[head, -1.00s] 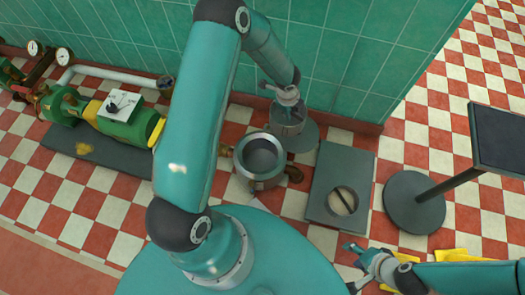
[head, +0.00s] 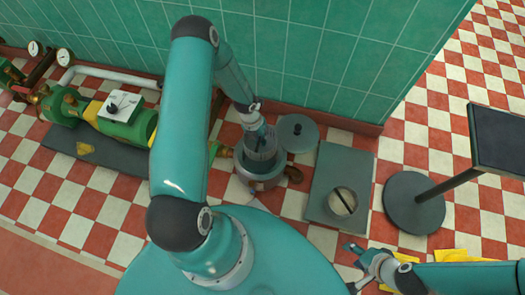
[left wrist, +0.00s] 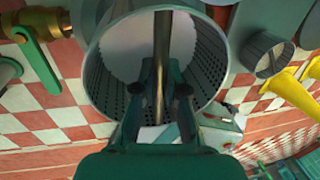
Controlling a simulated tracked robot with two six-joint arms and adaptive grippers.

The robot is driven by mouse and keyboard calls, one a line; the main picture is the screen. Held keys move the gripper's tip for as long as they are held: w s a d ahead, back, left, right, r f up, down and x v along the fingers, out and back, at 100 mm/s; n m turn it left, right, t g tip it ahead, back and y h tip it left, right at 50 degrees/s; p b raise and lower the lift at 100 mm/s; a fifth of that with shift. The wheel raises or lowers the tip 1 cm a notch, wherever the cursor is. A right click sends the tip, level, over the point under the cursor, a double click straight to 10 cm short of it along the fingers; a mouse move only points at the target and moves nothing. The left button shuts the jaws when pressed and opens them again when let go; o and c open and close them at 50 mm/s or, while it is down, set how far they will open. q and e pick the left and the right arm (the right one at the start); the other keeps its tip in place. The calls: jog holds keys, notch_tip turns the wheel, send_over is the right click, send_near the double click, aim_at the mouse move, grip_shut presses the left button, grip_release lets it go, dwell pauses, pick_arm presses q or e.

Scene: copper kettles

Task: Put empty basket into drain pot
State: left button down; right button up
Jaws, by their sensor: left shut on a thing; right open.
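The empty basket (head: 262,158) is a grey perforated cylinder with a bar across its mouth. My left gripper (head: 257,128) is shut on that bar, which also shows between the fingers in the left wrist view (left wrist: 160,90). The basket (left wrist: 205,60) looks empty inside. The drain pot (head: 258,184) is a grey round pot on the floor, directly below the basket in the head view. The basket overlaps the pot's mouth; how far it is above or inside the rim cannot be told. My right gripper (head: 352,266) is open and empty at the lower right.
A dark round disc (head: 305,140) with a small knob lies behind the pot. Another basket (head: 341,202) with a bar stands on a grey slab (head: 330,165) to the right. A green pump (head: 125,123) stands left, the tiled wall (head: 320,65) behind. A post on a round base (head: 405,203) stands right.

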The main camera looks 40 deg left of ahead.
pick_arm(q)
jog(key=shift+f+b, duration=4.8)
jog(key=shift+f, duration=4.15)
jog(key=shift+r, duration=0.1)
jog(key=c, duration=1.2)
grip_release()
